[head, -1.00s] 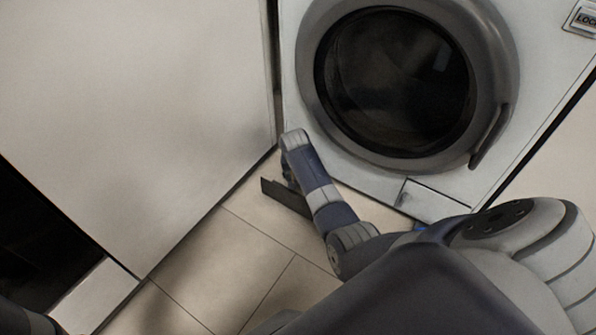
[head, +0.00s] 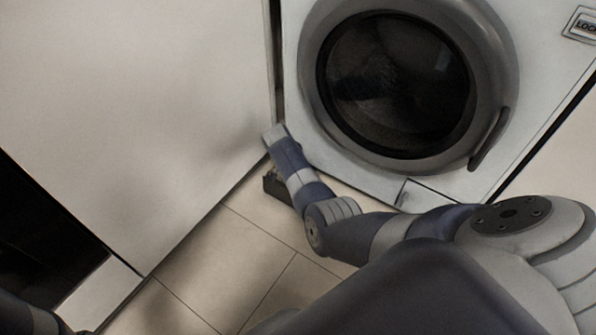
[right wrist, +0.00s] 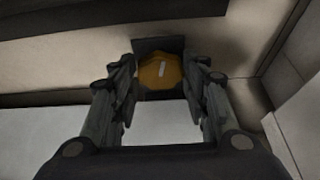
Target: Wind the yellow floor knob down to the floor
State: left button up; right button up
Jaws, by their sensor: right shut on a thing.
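The yellow floor knob (right wrist: 158,74) shows in the right wrist view, a rounded lobed knob with a pale mark on its face. My right gripper (right wrist: 161,82) is shut on it, one finger at each side. In the head view my right arm reaches down to the floor by the washing machine's lower left corner. Only a dark part of that gripper (head: 275,185) shows there beneath the wrist, and the knob is hidden. My left arm shows only at the bottom left corner, its gripper out of the picture.
A white washing machine (head: 296,95) with a round dark door stands ahead. A pale cabinet panel (head: 140,110) stands close on the left. Beige floor tiles (head: 235,250) lie open between the cabinet and my arm.

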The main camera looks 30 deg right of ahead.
jog(key=shift+r, duration=0.1)
dwell(0.3)
jog(key=o, duration=1)
jog(key=shift+o, duration=0.2)
jog(key=shift+r, duration=0.1)
jog(key=v, duration=1.1)
jog(key=shift+a+r, duration=0.3)
jog(key=shift+r, duration=0.05)
